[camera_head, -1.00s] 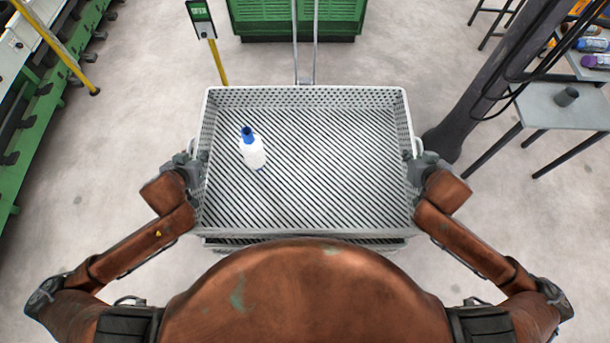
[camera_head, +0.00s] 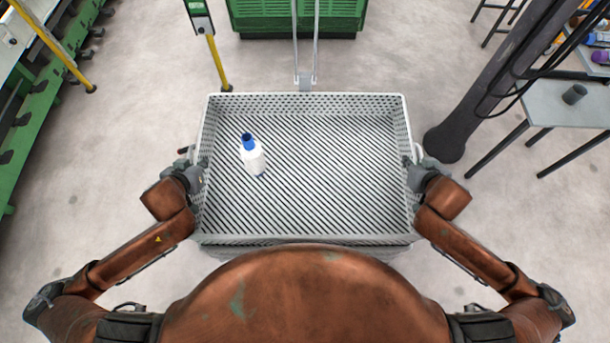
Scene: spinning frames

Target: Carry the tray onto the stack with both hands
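The light grey perforated tray (camera_head: 330,190) is in front of my torso, level as far as I can tell. My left gripper (camera_head: 199,166) is shut on the tray's left side. My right gripper (camera_head: 411,166) is shut on its right side. The fingertips are small and partly hidden by the tray's rim. A grey edge of the stack (camera_head: 388,251) shows just below the tray's near wall; the tray hides the rest. I cannot tell whether tray and stack touch.
Two thin metal rails (camera_head: 305,45) rise behind the tray. A green crate (camera_head: 298,15) is at the back. A yellow post (camera_head: 217,62) stands back left. A dark column (camera_head: 490,85) and a grey table (camera_head: 570,105) are at right.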

